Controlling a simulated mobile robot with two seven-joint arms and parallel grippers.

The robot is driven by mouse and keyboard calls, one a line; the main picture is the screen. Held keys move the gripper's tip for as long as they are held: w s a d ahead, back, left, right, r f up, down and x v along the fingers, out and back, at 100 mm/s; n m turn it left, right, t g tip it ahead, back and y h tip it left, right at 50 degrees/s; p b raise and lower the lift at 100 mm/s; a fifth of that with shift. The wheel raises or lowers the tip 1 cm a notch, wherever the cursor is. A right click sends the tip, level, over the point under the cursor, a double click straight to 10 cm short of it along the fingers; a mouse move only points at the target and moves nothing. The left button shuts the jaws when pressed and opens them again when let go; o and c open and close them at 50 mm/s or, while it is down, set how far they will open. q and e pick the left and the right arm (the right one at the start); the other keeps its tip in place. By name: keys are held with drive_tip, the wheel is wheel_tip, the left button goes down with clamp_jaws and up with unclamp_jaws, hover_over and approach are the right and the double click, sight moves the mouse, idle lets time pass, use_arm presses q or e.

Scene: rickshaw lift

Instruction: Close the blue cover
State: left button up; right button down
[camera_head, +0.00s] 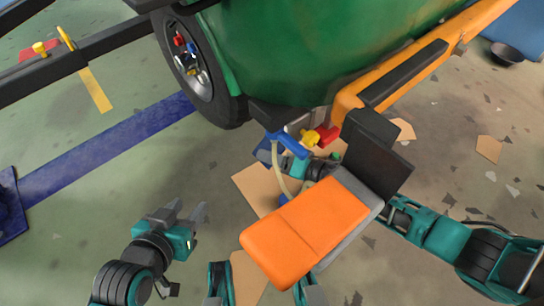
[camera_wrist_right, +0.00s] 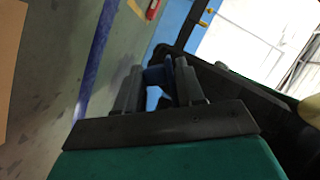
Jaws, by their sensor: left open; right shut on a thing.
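How far the cover is open cannot be told. My left gripper (camera_head: 187,210) is open and empty, apart from the cover, at the lower left above the floor.
An orange and grey padded block (camera_head: 305,230) hides part of the right arm. A green rounded body (camera_head: 310,45) with a black wheel (camera_head: 200,70) stands behind. Yellow and red knobs (camera_head: 325,136) sit beside the blue part.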

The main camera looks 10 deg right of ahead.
use_arm(q)
drive_tip(key=shift+r, duration=0.15)
use_arm(e)
drive_tip(key=shift+d, duration=0.1)
drive_tip(key=shift+s+r+m+y+p, duration=0.1)
drive_tip(key=shift+m+y+p, duration=0.2)
drive_tip(key=shift+m+p, duration=0.3)
drive_tip(key=shift+s+a+r+m+y, duration=0.1)
drive_tip(key=shift+a+r+m+y, duration=0.15)
drive_tip(key=shift+m, duration=0.35)
drive_tip(key=shift+s+a+r+m+y, duration=0.15)
drive_tip(key=shift+m+y, duration=0.1)
drive_tip(key=shift+m, duration=0.35)
use_arm(q)
drive_tip(key=shift+a+r, duration=0.15)
drive_tip(key=shift+a, duration=0.1)
use_arm(e)
drive_tip(key=shift+s+a+r+m+t+y, duration=0.1)
drive_tip(key=shift+r+m+t+y, duration=0.1)
drive_tip(key=shift+m, duration=0.35)
drive_tip(key=shift+a+r+m+t+y, duration=0.1)
drive_tip(key=shift+r+m+y, duration=0.1)
drive_tip(key=shift+m, duration=0.35)
use_arm(q)
drive_tip(key=shift+s+d, duration=0.1)
